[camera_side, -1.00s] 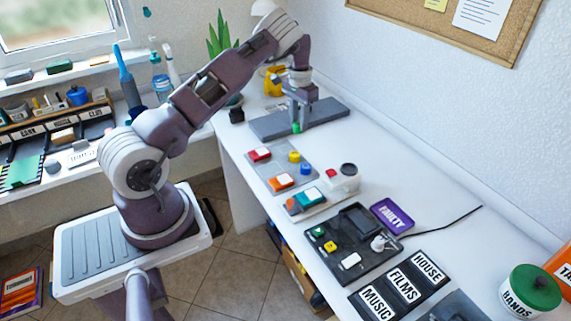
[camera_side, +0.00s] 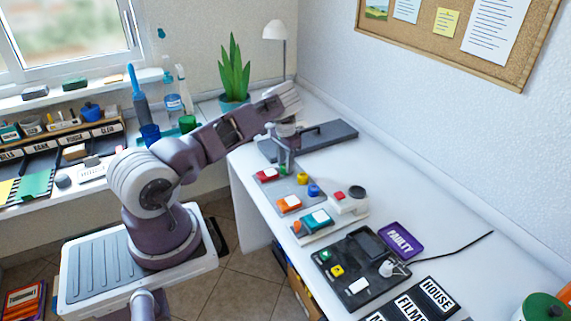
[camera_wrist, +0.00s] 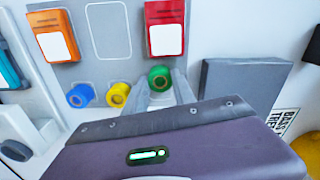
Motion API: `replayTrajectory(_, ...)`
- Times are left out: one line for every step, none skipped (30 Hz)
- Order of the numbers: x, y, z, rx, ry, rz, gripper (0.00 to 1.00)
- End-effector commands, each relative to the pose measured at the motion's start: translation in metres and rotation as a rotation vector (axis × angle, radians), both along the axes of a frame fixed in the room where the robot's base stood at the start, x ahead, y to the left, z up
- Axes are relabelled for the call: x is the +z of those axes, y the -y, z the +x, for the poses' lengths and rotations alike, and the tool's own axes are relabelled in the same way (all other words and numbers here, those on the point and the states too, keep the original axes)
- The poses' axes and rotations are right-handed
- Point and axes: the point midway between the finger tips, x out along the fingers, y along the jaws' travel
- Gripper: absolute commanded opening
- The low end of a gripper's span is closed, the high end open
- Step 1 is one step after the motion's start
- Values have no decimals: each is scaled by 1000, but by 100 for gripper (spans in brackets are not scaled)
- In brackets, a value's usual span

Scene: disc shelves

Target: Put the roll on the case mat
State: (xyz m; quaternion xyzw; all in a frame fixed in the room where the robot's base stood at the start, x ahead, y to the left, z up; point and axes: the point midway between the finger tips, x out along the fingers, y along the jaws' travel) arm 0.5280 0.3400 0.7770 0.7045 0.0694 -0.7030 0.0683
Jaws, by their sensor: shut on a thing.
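The green roll (camera_side: 283,169) is held between the fingers of my gripper (camera_side: 285,159), which is shut on it. The green roll (camera_wrist: 159,76) and my gripper (camera_wrist: 162,89) also show in the wrist view. The grey case mat (camera_side: 302,201) bears a red case, an orange case, a yellow roll (camera_side: 303,179) and a blue roll (camera_side: 313,190). The case mat (camera_wrist: 92,75) also shows in the wrist view, with an empty outline between its two cases. The green roll is at the mat's far corner, in line with the other rolls; whether it touches the mat I cannot tell.
A grey slab with a handle (camera_side: 335,133) lies just behind the mat. Nearer the camera are a second mat with orange and teal cases (camera_side: 316,221), a white device (camera_side: 349,201), a dark tray (camera_side: 352,284) and a purple FAULTY plate (camera_side: 401,240).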

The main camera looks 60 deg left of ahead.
Motion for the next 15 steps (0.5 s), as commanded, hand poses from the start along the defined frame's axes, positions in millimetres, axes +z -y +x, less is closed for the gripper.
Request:
replayTrajectory(0,0,0,0,0,0,0)
replayTrajectory(-1,0,0,1,0,0,0)
replayTrajectory(-2,0,0,1,0,-1,0)
replayTrajectory(-3,0,0,1,0,-1,33)
replayTrajectory(-3,0,0,1,0,-1,39)
replayTrajectory(-2,0,0,1,0,-1,47)
replayTrajectory(-2,0,0,1,0,-1,53)
replayTrajectory(-2,0,0,1,0,-1,53)
replayTrajectory(-2,0,0,1,0,-1,53)
replayTrajectory(-2,0,0,1,0,-1,53)
replayTrajectory(-2,0,0,1,0,-1,53)
replayTrajectory(-2,0,0,1,0,-1,53)
replayTrajectory(-2,0,0,1,0,-1,53)
replayTrajectory(-2,0,0,1,0,-1,53)
replayTrajectory(-2,0,0,1,0,-1,53)
